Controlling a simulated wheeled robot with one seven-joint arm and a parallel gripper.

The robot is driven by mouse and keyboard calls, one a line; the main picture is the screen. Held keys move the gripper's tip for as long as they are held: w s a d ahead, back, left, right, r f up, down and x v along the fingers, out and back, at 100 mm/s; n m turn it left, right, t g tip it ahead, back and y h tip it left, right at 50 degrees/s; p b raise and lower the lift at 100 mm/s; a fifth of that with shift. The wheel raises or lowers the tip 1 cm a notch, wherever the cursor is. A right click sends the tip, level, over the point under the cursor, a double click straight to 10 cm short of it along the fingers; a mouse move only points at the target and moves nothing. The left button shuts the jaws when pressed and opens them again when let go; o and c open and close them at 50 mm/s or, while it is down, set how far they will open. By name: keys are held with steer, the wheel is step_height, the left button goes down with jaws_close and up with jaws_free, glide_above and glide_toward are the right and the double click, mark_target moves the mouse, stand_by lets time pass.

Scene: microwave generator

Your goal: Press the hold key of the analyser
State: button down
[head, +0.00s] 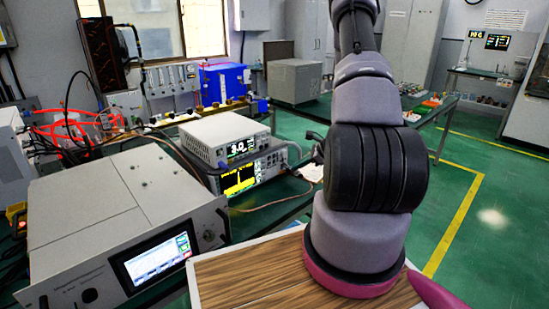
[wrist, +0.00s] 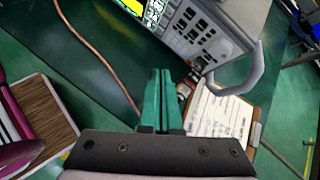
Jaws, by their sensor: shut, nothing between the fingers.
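The analyser (head: 240,180) is the grey bench unit with a yellow trace on its screen, under a smaller pale instrument in the head view. In the wrist view its front panel (wrist: 215,50) fills the upper middle, tilted, with dark keys beside the screen. The key labels are too small to read, so I cannot tell which is the hold key. My gripper (wrist: 161,72) has two green fingers closed together and empty. They point at the panel's lower edge and appear apart from it. My arm hides part of the bench in the head view.
A pale instrument (head: 225,136) with a lit display sits on the analyser. A large grey unit with a screen (head: 155,258) stands at front left. A clipboard with paper (wrist: 222,112) lies beside the analyser. A grey handle-like loop (wrist: 245,85) and a brown cable (wrist: 105,62) are near my fingers.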

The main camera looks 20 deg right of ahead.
steer(key=w+a, duration=0.3)
steer(key=w, duration=0.5)
stand_by(2.0)
steer(key=shift+w+a, duration=0.1)
steer(key=shift+w, duration=0.25)
steer(key=shift+w+a, duration=0.15)
steer(key=shift+w, duration=0.2)
stand_by(0.6)
steer(key=shift+s, duration=0.1)
steer(key=shift+s+d, duration=0.25)
steer(key=shift+s, duration=0.45)
steer(key=s, duration=0.1)
steer(key=s+d, duration=0.1)
steer(key=s, duration=0.2)
steer(key=shift+s+d, duration=0.35)
steer(key=shift+d, duration=0.05)
